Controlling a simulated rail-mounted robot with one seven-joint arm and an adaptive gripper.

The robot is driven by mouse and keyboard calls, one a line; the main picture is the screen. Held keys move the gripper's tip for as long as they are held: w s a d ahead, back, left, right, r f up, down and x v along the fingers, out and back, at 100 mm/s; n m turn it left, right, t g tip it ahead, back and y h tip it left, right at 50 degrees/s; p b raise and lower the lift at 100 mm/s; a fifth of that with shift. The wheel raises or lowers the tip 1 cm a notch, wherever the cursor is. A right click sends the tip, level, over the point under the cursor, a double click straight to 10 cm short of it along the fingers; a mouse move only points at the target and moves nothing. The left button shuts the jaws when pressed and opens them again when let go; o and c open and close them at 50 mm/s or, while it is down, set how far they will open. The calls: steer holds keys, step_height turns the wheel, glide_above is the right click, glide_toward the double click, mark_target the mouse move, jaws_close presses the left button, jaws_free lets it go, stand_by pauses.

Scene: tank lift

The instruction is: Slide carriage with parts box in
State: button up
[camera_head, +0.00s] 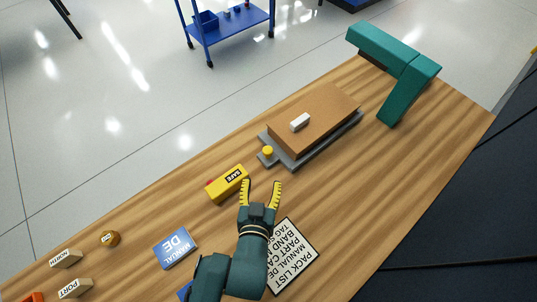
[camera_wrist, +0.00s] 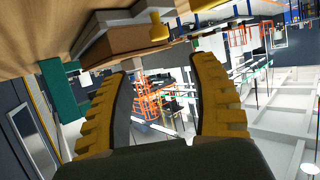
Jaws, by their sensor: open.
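The carriage is a grey plate (camera_head: 293,163) on the wooden table, with a yellow knob (camera_head: 267,151) at its near left end. A brown box (camera_head: 330,112), which looks like the parts box, sits on it with a small white block (camera_head: 299,122) on top. A teal frame (camera_head: 392,53) stands beyond the carriage toward the far right, apart from it. My gripper (camera_head: 261,184) is open and empty, in front of the knob and not touching it. The wrist view appears tilted over and shows the box (camera_wrist: 110,45), knob (camera_wrist: 160,32) and teal frame (camera_wrist: 58,85) past the open fingers.
A yellow block marked SAFE (camera_head: 222,187) lies close left of my gripper. A pack list sheet (camera_head: 300,252) lies right of my arm, partly covered. A blue manual (camera_head: 175,248), a round brown item (camera_head: 109,239) and labelled blocks (camera_head: 66,258) lie left. Table right of the carriage is clear.

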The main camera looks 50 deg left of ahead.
mark_target(268, 154)
steer(key=b+x, duration=0.3)
steer(key=x, duration=1.2)
steer(key=shift+w+f, duration=0.1)
steer(key=shift+w, duration=0.05)
jaws_close()
steer(key=shift+w, duration=0.1)
